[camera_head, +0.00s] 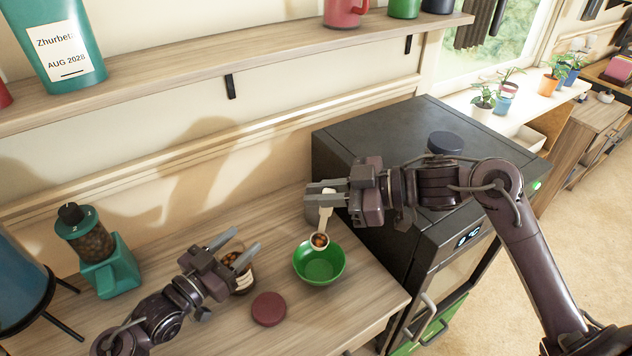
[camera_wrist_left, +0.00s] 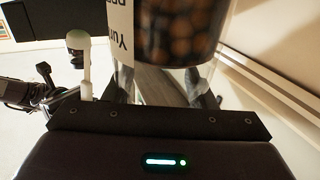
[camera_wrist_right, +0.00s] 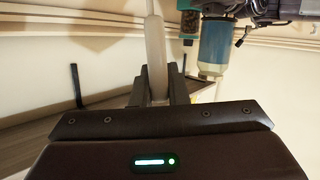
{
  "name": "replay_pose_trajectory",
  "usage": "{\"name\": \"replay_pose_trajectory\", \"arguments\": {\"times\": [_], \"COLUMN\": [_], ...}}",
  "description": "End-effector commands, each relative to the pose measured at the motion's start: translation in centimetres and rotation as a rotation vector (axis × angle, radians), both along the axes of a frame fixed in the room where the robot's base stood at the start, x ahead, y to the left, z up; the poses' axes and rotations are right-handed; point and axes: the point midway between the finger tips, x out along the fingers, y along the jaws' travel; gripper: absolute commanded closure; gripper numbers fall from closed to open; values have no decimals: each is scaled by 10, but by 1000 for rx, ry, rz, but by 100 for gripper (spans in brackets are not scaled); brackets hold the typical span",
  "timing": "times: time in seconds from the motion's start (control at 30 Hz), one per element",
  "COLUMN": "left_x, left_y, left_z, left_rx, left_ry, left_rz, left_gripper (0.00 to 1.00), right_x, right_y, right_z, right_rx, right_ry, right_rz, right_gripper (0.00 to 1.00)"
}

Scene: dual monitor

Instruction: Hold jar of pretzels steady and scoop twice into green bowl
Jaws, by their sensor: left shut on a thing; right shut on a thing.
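The jar of pretzels (camera_head: 243,277) stands on the wooden counter, partly hidden behind my left gripper (camera_head: 243,252). My left gripper is shut around the jar; the jar with its dark round contents and white label fills the top of the left wrist view (camera_wrist_left: 180,30). The green bowl (camera_head: 320,264) stands on the counter to the right of the jar. My right gripper (camera_head: 324,194) is shut on the handle of the scoop (camera_head: 325,218). The scoop hangs head down above the bowl, with brown pieces in its head. Its pale handle shows in the right wrist view (camera_wrist_right: 156,55).
A dark red lid (camera_head: 269,309) lies on the counter in front of the jar. A teal grinder (camera_head: 100,255) stands at the left. A black appliance (camera_head: 375,135) borders the counter on the right. A shelf (camera_head: 180,77) runs above.

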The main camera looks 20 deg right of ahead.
Motion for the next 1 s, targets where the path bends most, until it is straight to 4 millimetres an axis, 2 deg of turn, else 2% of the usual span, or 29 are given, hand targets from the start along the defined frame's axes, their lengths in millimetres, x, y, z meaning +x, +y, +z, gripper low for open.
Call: {"name": "replay_pose_trajectory", "arguments": {"times": [0.03,1.0], "left_x": [-2,-2], "left_y": [0,0], "left_z": [-5,-5], "left_rx": [6,5], "left_ry": [11,11], "left_rz": [-2,-2], "left_gripper": [79,79], "right_x": [-4,-63], "right_y": [-1,-13], "right_z": [-3,-31], "right_rx": [7,96], "right_ry": [-15,-464], "right_rz": [-3,-3], "right_gripper": [100,100]}}
